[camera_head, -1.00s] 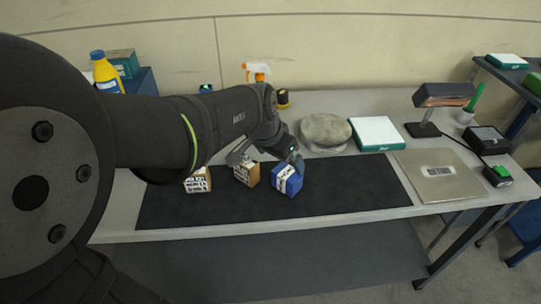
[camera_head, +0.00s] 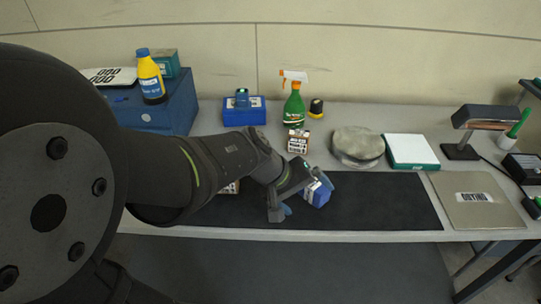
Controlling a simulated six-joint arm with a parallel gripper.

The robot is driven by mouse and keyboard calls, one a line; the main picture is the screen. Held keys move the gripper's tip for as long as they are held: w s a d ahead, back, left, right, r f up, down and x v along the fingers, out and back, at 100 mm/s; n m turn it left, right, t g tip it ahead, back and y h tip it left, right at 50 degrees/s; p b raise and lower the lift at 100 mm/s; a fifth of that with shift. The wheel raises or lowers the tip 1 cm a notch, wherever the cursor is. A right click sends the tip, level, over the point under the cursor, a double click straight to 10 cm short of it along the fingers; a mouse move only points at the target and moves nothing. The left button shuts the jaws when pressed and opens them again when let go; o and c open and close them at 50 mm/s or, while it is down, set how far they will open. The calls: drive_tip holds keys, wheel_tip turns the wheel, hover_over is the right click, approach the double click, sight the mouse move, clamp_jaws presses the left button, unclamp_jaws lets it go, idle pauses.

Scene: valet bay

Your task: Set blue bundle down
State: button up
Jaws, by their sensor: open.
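The blue bundle (camera_head: 318,195), a small blue block with a white printed band, sits on the dark mat (camera_head: 390,205) near its middle. My gripper (camera_head: 303,197) is open, with its fingers spread low over the mat at the bundle. One finger is at the bundle's upper right and the other is to its left. The gripper hides part of the bundle, so I cannot tell whether a finger touches it.
A printed box (camera_head: 230,188) is mostly hidden behind my arm. Another printed box (camera_head: 298,142) stands behind the mat by a green spray bottle (camera_head: 294,105). A grey cap (camera_head: 357,146) and white-topped box (camera_head: 411,150) are behind right. The mat's right side is clear.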

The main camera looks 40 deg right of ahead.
drive_tip(key=a+n+h, duration=0.2)
drive_tip(key=n, duration=0.5)
drive_tip(key=n+t+h, duration=0.4)
drive_tip(key=n+h, duration=0.1)
drive_tip(key=n, duration=1.2)
approach(311, 186)
drive_tip(key=shift+n, duration=0.3)
drive_tip(key=x, duration=0.6)
drive_tip(key=shift+s+d+f, duration=0.1)
drive_tip(key=shift+s+f, duration=0.1)
drive_tip(key=shift+s, duration=0.1)
drive_tip(key=shift+w+x, duration=0.1)
drive_tip(key=shift+x, duration=1.25)
drive_tip(key=shift+w+x, duration=0.15)
drive_tip(key=shift+x, duration=1.2)
drive_tip(key=c, duration=1.2)
drive_tip(key=shift+r, duration=0.15)
